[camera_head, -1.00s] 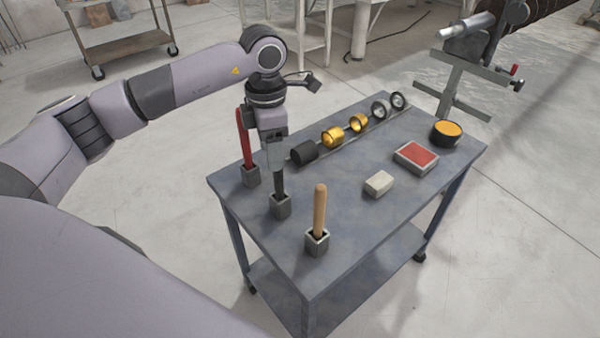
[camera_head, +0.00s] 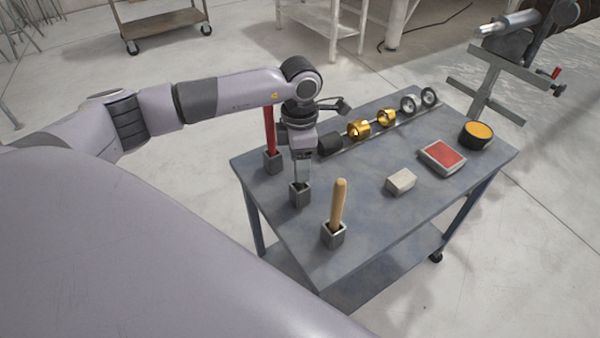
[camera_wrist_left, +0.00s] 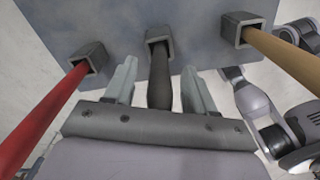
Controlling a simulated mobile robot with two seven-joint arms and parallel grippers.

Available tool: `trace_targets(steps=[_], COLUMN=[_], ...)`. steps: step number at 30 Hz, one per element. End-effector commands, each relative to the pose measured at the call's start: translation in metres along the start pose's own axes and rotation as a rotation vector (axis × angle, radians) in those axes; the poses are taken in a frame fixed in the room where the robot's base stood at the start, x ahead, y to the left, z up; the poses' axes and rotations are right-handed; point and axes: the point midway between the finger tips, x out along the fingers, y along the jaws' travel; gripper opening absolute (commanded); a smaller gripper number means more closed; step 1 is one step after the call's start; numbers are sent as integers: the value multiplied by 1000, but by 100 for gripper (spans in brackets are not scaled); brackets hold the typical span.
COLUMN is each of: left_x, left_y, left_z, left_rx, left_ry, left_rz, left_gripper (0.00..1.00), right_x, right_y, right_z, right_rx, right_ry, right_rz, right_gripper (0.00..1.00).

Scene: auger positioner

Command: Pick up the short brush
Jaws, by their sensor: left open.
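Three handled tools stand upright in small square grey holders on the table. The middle one has a dark handle (camera_wrist_left: 159,82), looks the shortest, and I take it to be the short brush. Its holder (camera_head: 300,195) shows below my left gripper (camera_head: 302,175). In the left wrist view my left gripper (camera_wrist_left: 160,75) is open, with one finger on each side of the dark handle and gaps between. The fingers point down, just above the holder. In the head view they hide most of the handle. My right gripper is not in view.
A red handle (camera_head: 270,132) stands behind to the left and a wooden handle (camera_head: 338,203) in front to the right, both close. A row of rings (camera_head: 359,129), a pale block (camera_head: 400,181), a red-topped block (camera_head: 443,156) and a yellow-topped tin (camera_head: 476,134) occupy the table (camera_head: 390,222).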

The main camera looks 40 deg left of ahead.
Motion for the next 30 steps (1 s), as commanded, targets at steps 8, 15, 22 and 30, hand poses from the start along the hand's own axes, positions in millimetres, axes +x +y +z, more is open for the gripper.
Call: trace_targets(steps=[8,15,22,30], left_x=[0,-1,-10,-51], left_y=[0,0,1,1], left_z=[0,0,0,1], left_rx=[0,0,-1,0], left_ry=[0,-1,-2,-5], left_rz=[0,0,1,4], left_gripper=[0,0,0,0], right_x=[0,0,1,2], right_y=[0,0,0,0], right_z=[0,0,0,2], right_rx=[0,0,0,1], right_ry=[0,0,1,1], right_rz=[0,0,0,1], right_gripper=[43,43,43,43])
